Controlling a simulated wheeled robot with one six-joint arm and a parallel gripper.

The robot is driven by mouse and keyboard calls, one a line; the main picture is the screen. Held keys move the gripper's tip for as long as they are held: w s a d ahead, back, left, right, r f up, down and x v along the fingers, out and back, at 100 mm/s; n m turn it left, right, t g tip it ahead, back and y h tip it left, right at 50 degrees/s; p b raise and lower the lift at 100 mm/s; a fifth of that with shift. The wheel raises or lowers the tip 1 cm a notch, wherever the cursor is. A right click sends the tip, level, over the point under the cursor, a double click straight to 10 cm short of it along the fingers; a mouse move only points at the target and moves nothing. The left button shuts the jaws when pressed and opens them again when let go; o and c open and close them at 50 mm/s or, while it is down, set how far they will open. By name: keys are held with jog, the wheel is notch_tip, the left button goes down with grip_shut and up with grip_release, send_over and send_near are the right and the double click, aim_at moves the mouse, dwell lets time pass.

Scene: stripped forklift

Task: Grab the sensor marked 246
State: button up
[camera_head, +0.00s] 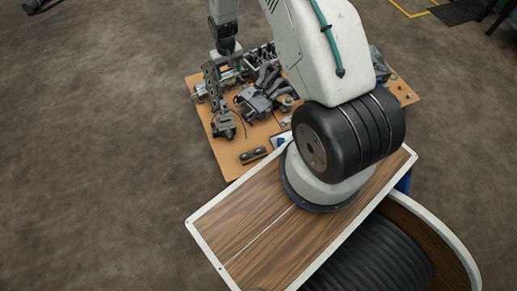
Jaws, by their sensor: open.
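My gripper (226,52) hangs at the end of my arm, at the upper middle of the view, over the left back part of a tan board (232,163). Its fingers are small and blend with the metal parts behind them; I see nothing held in it. Several grey and dark parts lie on the board, but no marking 246 is readable, so I cannot tell which is the sensor. A small dark oblong part (253,155) lies near the front left edge. A dark rounded part (223,126) lies farther back at the left.
Grey metal parts with curved pipes (264,82) crowd the middle of the board. My arm hides much of its right side. A blue and white item (281,140) shows partly beside my base. The brown floor (90,150) at the left is clear.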

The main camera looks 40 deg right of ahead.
jog(key=s+d+f, duration=0.1)
jog(key=s+f, duration=0.1)
jog(key=f, duration=0.7)
jog(key=s+d+f, duration=0.1)
jog(key=s+f, duration=0.1)
jog(key=f, duration=0.7)
jog(key=m, duration=0.1)
send_over(258, 150)
jog(key=f, duration=2)
jog(key=shift+s+a+f, duration=0.1)
jog(key=shift+s+a, duration=0.05)
jog(key=shift+a, duration=0.15)
notch_tip(258, 150, down, 7)
jog(key=shift+d+f, duration=0.1)
jog(key=shift+f, duration=0.1)
jog(key=c, duration=1.1)
